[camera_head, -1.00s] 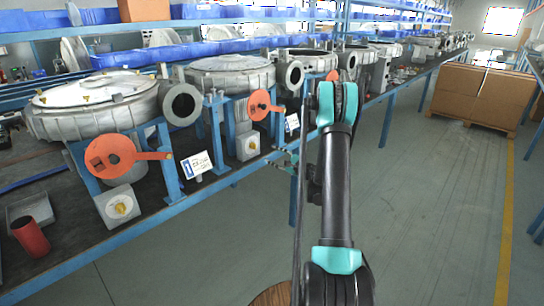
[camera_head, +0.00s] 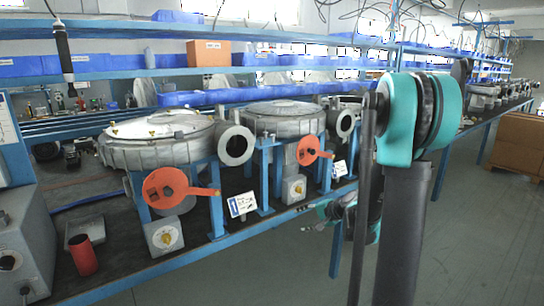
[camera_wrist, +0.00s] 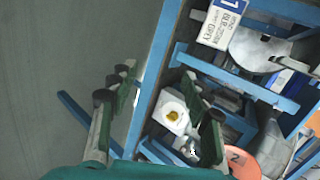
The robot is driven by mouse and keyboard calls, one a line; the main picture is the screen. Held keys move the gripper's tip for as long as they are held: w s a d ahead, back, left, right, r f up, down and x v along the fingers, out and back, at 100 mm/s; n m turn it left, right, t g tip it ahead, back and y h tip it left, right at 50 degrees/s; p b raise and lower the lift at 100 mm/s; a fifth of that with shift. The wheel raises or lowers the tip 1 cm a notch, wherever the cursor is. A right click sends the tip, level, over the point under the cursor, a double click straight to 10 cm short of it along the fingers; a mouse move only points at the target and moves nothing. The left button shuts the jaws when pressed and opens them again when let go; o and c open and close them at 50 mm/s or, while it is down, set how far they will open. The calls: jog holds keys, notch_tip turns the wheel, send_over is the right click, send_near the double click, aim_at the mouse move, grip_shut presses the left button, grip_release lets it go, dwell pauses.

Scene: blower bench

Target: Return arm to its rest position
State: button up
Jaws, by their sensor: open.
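My arm stands upright on the right of the head view, its dark link and teal joint close to the camera. Part of its far end shows low behind it, by the bench's front edge. In the wrist view my gripper (camera_wrist: 158,112) is open, with nothing between its fingers. Its fingers are above the bench's blue front frame, close in the picture to a white box with a yellow knob (camera_wrist: 172,112). An orange disc (camera_wrist: 243,160) shows beside the right finger.
Blowers (camera_head: 160,143) stand in a row on blue frames along the bench. Orange cranks (camera_head: 168,187) and a white sign (camera_head: 242,204) face the aisle. A red cup (camera_head: 82,255) stands at the left. Cardboard boxes (camera_head: 520,142) are at the far right. The grey floor (camera_head: 475,230) is clear.

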jog(key=s+d+f+n+g+h, duration=0.1)
jog(key=s+d+n+h, duration=0.1)
jog(key=s, duration=0.7)
jog(key=s+d+f+n+g+h, duration=0.1)
jog(key=s+d+f+n+h, duration=0.1)
jog(key=s, duration=0.7)
jog(key=s+d+f+n+g+h, duration=0.1)
jog(key=s+d+f+n+h, duration=0.1)
jog(key=s+n, duration=0.3)
jog(key=s+h, duration=0.1)
jog(key=s, duration=0.3)
jog(key=shift+s+d+g, duration=0.25)
jog(key=shift+d+g, duration=0.05)
jog(key=shift+d, duration=0.05)
